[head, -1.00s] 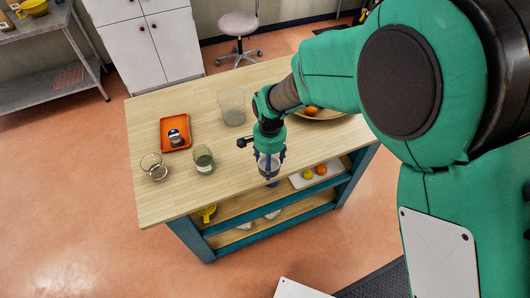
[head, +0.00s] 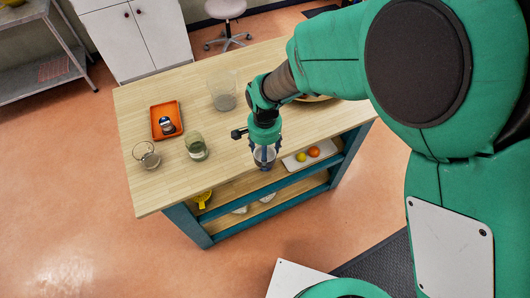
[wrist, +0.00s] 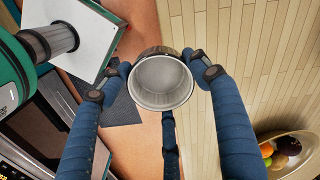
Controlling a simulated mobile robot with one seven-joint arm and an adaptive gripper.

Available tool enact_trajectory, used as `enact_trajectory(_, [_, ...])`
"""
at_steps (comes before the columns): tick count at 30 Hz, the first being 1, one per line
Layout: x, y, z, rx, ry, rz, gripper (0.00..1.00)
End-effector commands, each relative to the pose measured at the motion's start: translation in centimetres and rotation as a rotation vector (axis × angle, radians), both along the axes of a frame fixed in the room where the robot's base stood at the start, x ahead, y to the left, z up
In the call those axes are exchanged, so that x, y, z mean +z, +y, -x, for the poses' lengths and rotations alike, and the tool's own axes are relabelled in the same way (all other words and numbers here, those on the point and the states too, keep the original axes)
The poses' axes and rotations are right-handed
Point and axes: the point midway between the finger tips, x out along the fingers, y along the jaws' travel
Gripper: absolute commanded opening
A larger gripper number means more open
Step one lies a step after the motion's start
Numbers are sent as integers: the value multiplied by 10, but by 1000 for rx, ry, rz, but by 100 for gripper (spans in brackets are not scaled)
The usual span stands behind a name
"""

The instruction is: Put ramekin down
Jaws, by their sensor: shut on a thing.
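The ramekin (wrist: 162,98) is a small grey-white round cup with its open top facing the wrist camera; it looks empty. My gripper (wrist: 160,72) is shut on it, with a blue finger at each side of its rim. In the head view the ramekin (head: 264,160) hangs below my gripper (head: 264,150) at the front edge of the wooden tabletop (head: 225,165). In the wrist view it overlaps the table edge, with much of it seen against the floor. Its height relative to the tabletop is hard to tell.
A glass jar (head: 196,148), a glass bowl (head: 147,155) and an orange tray (head: 167,134) stand on the left. A clear container (head: 222,94) is behind my gripper. A fruit bowl (wrist: 298,148) is at the right. The front-middle tabletop is clear. A lower shelf holds a white tray (head: 328,157).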

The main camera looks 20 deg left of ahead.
Motion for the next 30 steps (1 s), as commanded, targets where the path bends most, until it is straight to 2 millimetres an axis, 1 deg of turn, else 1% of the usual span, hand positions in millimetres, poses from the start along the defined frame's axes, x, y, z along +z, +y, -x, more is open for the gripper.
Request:
enact_trajectory(5, [1,-4,-2,6,0,0,32])
enact_trajectory(8, [1,-12,-7,19,-1,-1,32])
enact_trajectory(11, [2,-25,-14,39,-1,-1,32])
enact_trajectory(14, [2,-43,-21,69,0,0,32])
enact_trajectory(21, [3,-91,-40,153,0,0,32])
enact_trajectory(24, [3,-107,-45,183,-1,0,32])
enact_trajectory(27, [4,-118,-49,206,-2,-1,32])
enact_trajectory(30, [4,-124,-51,219,-2,-1,32])
